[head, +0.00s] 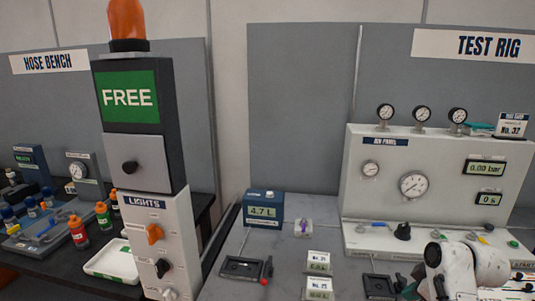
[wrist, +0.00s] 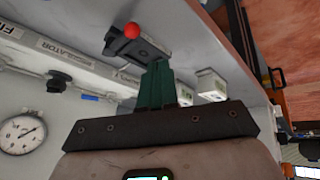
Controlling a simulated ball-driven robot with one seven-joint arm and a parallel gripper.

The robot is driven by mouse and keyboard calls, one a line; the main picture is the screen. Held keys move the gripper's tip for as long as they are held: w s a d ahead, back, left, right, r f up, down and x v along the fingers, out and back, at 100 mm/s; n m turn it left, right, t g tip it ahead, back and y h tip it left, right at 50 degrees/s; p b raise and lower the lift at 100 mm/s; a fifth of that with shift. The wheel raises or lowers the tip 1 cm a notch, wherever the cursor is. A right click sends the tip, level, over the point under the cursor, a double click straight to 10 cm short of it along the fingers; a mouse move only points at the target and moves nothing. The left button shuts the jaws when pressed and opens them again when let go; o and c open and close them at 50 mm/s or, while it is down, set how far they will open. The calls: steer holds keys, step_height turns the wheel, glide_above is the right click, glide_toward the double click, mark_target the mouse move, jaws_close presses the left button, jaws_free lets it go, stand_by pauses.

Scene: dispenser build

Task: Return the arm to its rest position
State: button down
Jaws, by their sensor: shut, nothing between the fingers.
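My gripper (wrist: 159,70) shows in the wrist view as two dark green fingers on a wide black mount. The fingers are closed together with nothing between them. Past their tips is a dark fixture (wrist: 145,50) with a red ball knob. In the head view my white arm (head: 470,268) is low at the right, in front of the test rig panel; the gripper itself is not clear there.
The test rig panel (head: 358,175) with gauges stands behind the arm. Small white boxes (head: 319,262), a dark fixture (head: 242,268) and a blue 4.7 L display unit (head: 263,207) are on the grey bench. A lights column (head: 160,225) reading FREE stands left of it.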

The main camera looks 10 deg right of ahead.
steer(key=s+a+f+m, duration=0.4)
steer(key=s+a+f, duration=0.4)
steer(key=s, duration=0.4)
steer(key=s+a+m+h, duration=0.1)
steer(key=s+a+m, duration=0.35)
steer(key=s, duration=0.95)
steer(key=s+f+g+b, duration=0.4)
steer(key=s+f+b, duration=0.6)
steer(key=f, duration=0.5)
steer(key=shift+s+a+f+g+h, duration=0.25)
steer(key=shift+s+f+g+h, duration=0.05)
steer(key=shift+s+f, duration=0.1)
